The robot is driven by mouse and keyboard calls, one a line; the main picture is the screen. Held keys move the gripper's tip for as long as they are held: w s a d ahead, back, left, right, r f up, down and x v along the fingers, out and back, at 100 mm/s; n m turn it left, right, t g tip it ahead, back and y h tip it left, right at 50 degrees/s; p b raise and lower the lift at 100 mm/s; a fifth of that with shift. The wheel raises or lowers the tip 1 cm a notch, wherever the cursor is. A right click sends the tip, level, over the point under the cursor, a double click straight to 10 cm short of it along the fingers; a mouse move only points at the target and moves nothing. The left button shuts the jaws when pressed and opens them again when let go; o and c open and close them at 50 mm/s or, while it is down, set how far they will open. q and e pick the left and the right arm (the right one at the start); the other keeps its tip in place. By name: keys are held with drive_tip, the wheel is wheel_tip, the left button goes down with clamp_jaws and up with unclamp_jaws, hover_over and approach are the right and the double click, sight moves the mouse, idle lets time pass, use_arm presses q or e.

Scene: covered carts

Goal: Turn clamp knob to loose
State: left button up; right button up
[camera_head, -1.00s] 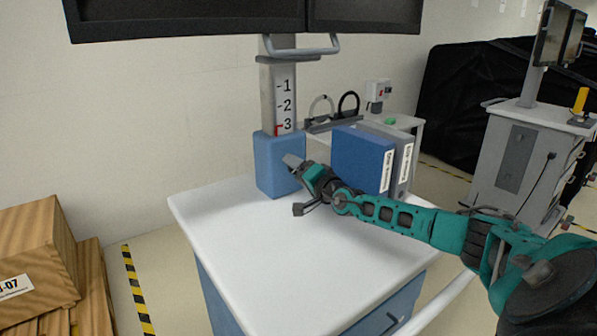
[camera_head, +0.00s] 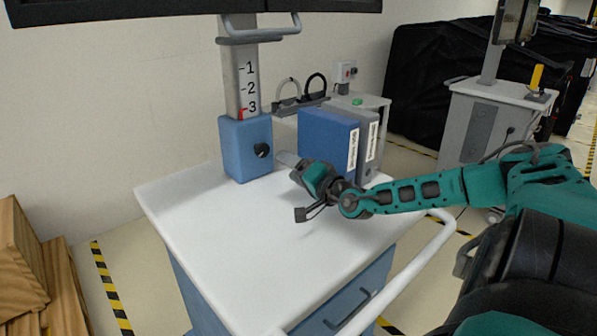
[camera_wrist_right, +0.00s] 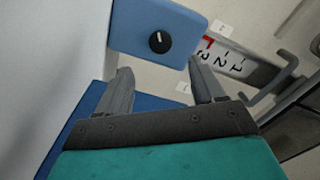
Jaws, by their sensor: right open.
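In the right wrist view, the knob (camera_wrist_right: 160,41) shows a white pointer line, and the block (camera_wrist_right: 135,20) lies ahead of the fingertips. My right gripper (camera_head: 287,159) is just right of the knob in the head view. In the wrist view its two fingers (camera_wrist_right: 160,68) are spread apart with nothing between them, and the knob is beyond the gap, apart from them. My left gripper is out of view.
Blue and grey binders (camera_head: 325,142) stand on the white cart top (camera_head: 230,235), behind my right gripper. The column (camera_head: 240,75) has a scale marked 1 to 3, with a red marker near 3. The cart top's front is clear. Wooden crates (camera_head: 20,265) stand at left.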

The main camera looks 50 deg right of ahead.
drive_tip(key=shift+s+a, duration=0.15)
drive_tip(key=shift+s, duration=0.8)
